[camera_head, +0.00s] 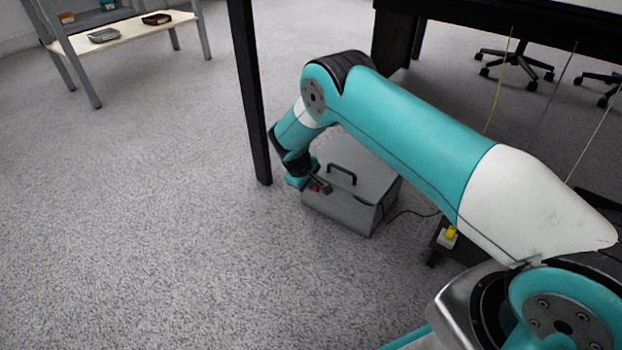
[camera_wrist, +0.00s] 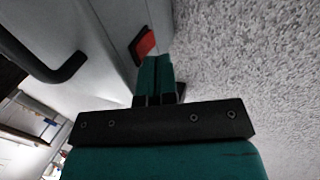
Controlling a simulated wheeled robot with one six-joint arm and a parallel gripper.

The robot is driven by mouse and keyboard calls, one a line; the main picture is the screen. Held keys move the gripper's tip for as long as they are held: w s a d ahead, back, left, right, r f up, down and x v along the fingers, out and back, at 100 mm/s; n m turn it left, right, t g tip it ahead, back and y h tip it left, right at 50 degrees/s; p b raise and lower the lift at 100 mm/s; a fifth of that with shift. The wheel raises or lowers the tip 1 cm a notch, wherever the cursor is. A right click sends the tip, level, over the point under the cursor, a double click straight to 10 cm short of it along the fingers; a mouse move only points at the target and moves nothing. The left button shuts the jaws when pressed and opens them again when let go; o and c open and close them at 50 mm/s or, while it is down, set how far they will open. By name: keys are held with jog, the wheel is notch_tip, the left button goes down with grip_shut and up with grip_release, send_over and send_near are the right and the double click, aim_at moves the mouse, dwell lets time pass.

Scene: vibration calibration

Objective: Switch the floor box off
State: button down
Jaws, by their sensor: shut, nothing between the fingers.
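The floor box (camera_head: 345,205) is a grey metal case with a black handle (camera_head: 342,174) on top, standing on the carpet under the table. In the wrist view its grey wall (camera_wrist: 112,22) fills the upper left, and the black handle (camera_wrist: 50,65) shows at the left. A red rocker switch (camera_wrist: 145,44) in a dark frame sits on the box's face. My gripper (camera_wrist: 154,62) is shut, its teal fingertips right beside the switch; I cannot tell whether they touch it. In the head view my gripper (camera_head: 318,186) is at the box's front left, partly hidden by the wrist.
A black table leg (camera_head: 253,110) stands just left of my arm. A cable (camera_head: 405,212) runs from the box to the right. A shelf (camera_head: 122,32) with trays stands at the far left. Wheeled chairs (camera_head: 515,65) are at the back right. The carpet at left is clear.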

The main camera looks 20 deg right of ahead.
jog(key=p+v, duration=0.6)
jog(key=v, duration=0.5)
jog(key=shift+a, duration=0.15)
jog(key=shift+f, duration=0.1)
jog(key=s+a+r+y+p, duration=0.15)
jog(key=s+r, duration=0.25)
jog(key=r, duration=0.6)
jog(key=s+a+r+y+p, duration=0.1)
jog(key=s+a+r+p, duration=0.15)
jog(key=r, duration=0.65)
jog(key=s+a+r+y+p, duration=0.15)
jog(key=s+r, duration=0.25)
jog(key=r, duration=0.6)
jog(key=s+r+g+y+p, duration=0.1)
jog(key=s+r+p, duration=0.1)
jog(key=s+r, duration=0.5)
jog(key=s+r+y+p, duration=0.1)
jog(key=s+r, duration=0.3)
jog(key=s, duration=0.7)
jog(key=s+r+g+y+p, duration=0.1)
jog(key=s+r+y+p, duration=0.1)
jog(key=s+r, duration=0.5)
notch_tip(320, 180, up, 36)
jog(key=s+p, duration=0.1)
jog(key=p, duration=3.6)
jog(key=shift+s+n, duration=0.4)
